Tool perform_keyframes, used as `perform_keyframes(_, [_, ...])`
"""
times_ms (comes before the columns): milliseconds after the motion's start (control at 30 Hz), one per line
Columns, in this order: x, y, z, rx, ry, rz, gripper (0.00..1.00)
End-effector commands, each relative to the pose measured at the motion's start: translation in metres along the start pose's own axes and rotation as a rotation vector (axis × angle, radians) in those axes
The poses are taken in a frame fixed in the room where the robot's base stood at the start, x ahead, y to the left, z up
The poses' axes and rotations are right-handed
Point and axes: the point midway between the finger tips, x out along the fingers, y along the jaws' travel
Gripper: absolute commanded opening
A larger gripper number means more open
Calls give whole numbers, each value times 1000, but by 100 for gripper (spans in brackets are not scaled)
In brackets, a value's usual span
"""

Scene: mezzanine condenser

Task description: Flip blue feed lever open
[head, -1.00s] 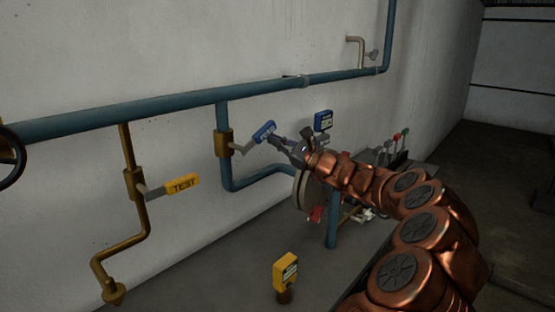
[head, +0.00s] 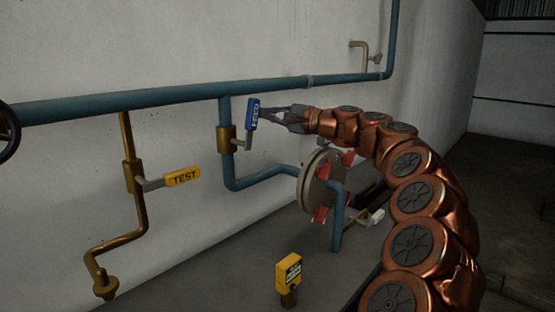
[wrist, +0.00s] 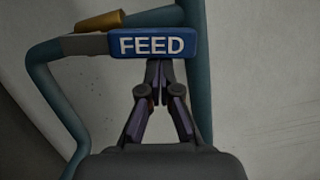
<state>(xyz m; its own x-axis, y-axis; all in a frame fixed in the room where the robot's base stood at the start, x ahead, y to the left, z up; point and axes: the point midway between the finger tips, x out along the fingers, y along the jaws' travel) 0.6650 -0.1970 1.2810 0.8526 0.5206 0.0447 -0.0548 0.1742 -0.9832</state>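The blue FEED lever handle (head: 252,113) sits on a grey arm from a brass valve (head: 226,139) on the vertical blue pipe. In the head view the handle points nearly straight up, beside the pipe. My gripper (head: 264,119) is at the handle's right side, its tips touching it or very close. In the wrist view the handle (wrist: 153,44) lies across the top, and my gripper's fingers (wrist: 158,66) come together at its lower edge. The fingers look shut with no handle visible between them. Exact contact is hard to tell.
A yellow TEST lever (head: 183,177) is on a brass pipe to the left. A horizontal blue pipe (head: 170,95) runs along the wall above. A flange with red parts (head: 316,187) is below my arm. A yellow tagged post (head: 288,271) stands on the floor.

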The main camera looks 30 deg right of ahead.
Motion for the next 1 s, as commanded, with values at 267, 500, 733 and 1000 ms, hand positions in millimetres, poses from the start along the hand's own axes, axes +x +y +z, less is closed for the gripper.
perform_keyframes(267, [4, -2, 15, -154, -4, 39, 0])
perform_keyframes(500, [6, -3, 21, -214, -5, 56, 0])
perform_keyframes(733, [7, -4, 22, -228, -6, 60, 0])
perform_keyframes(1000, [7, -4, 23, -227, -7, 60, 0])
